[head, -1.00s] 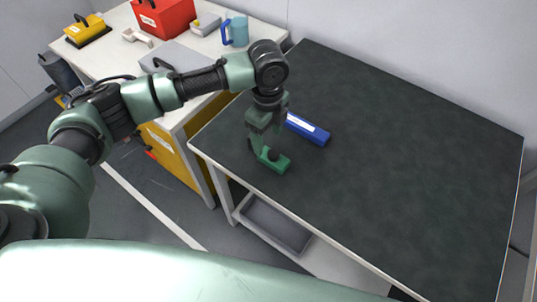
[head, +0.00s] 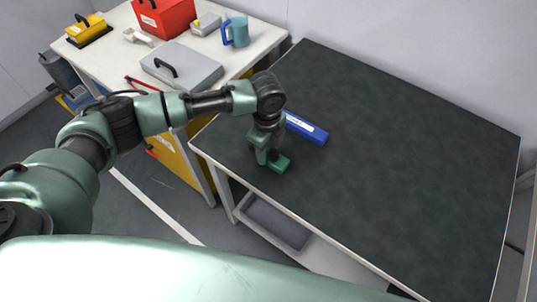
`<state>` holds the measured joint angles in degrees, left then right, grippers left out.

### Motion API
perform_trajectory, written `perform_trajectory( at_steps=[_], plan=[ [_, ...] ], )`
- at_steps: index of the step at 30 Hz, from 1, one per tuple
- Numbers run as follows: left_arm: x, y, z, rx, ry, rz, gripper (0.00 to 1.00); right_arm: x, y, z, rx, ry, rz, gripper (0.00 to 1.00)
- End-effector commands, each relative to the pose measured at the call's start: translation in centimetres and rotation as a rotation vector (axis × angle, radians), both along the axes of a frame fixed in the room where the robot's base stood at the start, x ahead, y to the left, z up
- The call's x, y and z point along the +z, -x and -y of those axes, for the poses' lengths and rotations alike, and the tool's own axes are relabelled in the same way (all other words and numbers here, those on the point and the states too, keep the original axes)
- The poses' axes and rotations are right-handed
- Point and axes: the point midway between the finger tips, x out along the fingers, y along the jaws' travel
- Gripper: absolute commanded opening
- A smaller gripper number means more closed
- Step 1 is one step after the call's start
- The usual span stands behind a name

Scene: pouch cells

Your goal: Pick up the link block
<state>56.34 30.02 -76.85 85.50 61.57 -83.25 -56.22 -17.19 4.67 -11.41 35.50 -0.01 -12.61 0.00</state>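A small green block (head: 281,165), which I take to be the link block, lies on the dark table top near its left front edge. My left gripper (head: 268,158) points down at the block, and its fingers are low beside or around it. The gripper and wrist hide part of the block. I cannot tell whether the fingers are open or shut on it. My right gripper is not in view.
A blue bar with a white label (head: 307,129) lies just behind the gripper on the dark table (head: 400,150). The rest of that table is clear. A white bench at the left holds a grey case (head: 183,66), a red box (head: 165,17) and a blue mug (head: 237,32).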

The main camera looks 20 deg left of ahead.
Motion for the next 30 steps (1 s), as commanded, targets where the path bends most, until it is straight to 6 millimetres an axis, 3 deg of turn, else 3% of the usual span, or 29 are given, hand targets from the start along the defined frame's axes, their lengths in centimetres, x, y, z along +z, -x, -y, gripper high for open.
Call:
perform_trajectory(
  at_steps=[10, 16, 20, 30],
  plan=[
    [0.2, 0.0, 0.0, 0.0, 0.001, 0.001, 0.0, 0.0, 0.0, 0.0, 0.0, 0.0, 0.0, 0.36],
    [1.9, -0.1, 0.0, 0.002, 0.003, 0.002, 0.0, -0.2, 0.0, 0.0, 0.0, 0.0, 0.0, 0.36],
    [4.5, -0.2, 0.0, 0.0, 0.003, 0.004, 0.0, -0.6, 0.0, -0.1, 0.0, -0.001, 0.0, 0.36],
    [14.2, -0.2, 0.0, 0.0, 0.002, 0.007, 0.0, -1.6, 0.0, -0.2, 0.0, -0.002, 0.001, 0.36]
  ],
)
